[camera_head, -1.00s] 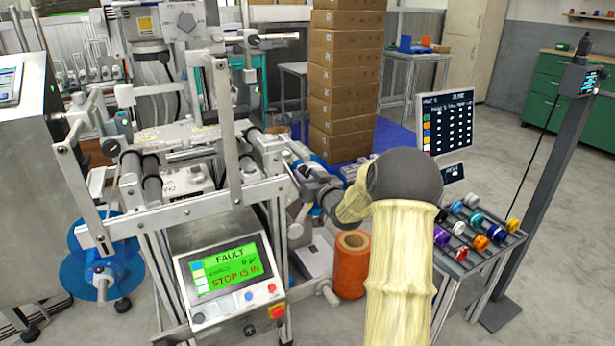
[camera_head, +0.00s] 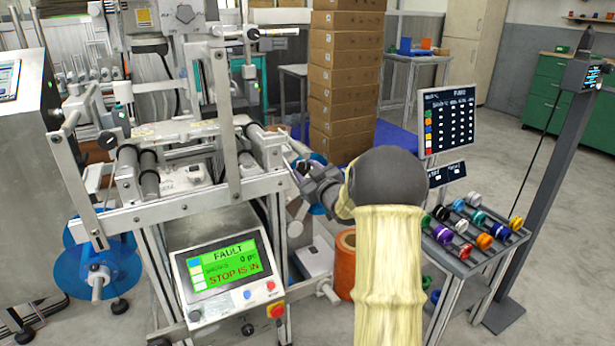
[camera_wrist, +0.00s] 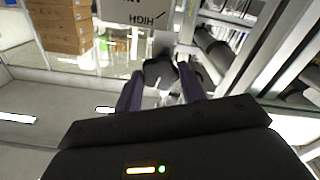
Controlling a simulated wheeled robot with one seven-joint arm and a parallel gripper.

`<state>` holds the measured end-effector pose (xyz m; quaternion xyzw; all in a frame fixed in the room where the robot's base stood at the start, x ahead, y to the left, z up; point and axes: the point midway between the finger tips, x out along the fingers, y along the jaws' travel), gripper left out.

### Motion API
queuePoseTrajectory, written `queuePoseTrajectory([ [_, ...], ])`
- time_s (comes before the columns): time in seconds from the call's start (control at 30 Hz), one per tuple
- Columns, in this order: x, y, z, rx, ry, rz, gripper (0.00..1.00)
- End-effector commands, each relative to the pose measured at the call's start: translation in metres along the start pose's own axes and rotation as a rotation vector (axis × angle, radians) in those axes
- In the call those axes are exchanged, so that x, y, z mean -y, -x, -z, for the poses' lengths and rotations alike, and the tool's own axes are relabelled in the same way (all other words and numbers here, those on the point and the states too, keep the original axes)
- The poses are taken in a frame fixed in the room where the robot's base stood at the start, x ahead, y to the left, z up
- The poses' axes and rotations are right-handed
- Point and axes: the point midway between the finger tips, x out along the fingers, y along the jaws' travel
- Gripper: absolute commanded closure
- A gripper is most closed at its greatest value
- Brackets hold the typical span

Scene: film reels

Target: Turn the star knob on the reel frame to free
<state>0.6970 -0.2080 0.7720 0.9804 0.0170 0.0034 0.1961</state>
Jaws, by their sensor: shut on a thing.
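My gripper (camera_head: 308,180) is at the right side of the metal reel frame (camera_head: 205,203) in the head view, partly behind my sleeved arm. In the wrist view my gripper (camera_wrist: 160,80) has its two purple-grey fingers closed in on a dark knob-like part (camera_wrist: 158,72). That part sits at the fingertips, and its lobes and any pointer are too small and dark to read. In the head view the gripped part cannot be made out behind the fingers. The frame's panel screen (camera_head: 224,266) is green and reads FAULT and STOP IS IN.
A red button (camera_head: 277,310) is on the panel's lower right. A cart (camera_head: 452,262) with several coloured spools stands right of my arm, below a dark display (camera_head: 449,118). Stacked cartons (camera_head: 345,70) are behind. Open floor lies at right.

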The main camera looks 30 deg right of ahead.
Motion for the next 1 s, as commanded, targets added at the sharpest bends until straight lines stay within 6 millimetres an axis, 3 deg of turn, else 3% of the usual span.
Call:
queuePoseTrajectory([
  [0.3, -0.0007, 0.0001, -0.0003, 0.000, 0.122, -0.002, 0.83],
  [0.73, -0.0012, 0.0001, 0.0003, 0.000, 0.133, -0.003, 0.83],
  [0.77, -0.0012, 0.0001, 0.0003, 0.000, 0.133, -0.002, 0.54],
  [0.83, -0.0011, 0.0001, 0.0003, 0.000, 0.133, -0.002, 0.41],
  [1.0, -0.0007, 0.0000, 0.0002, 0.000, 0.133, -0.001, 0.38],
])
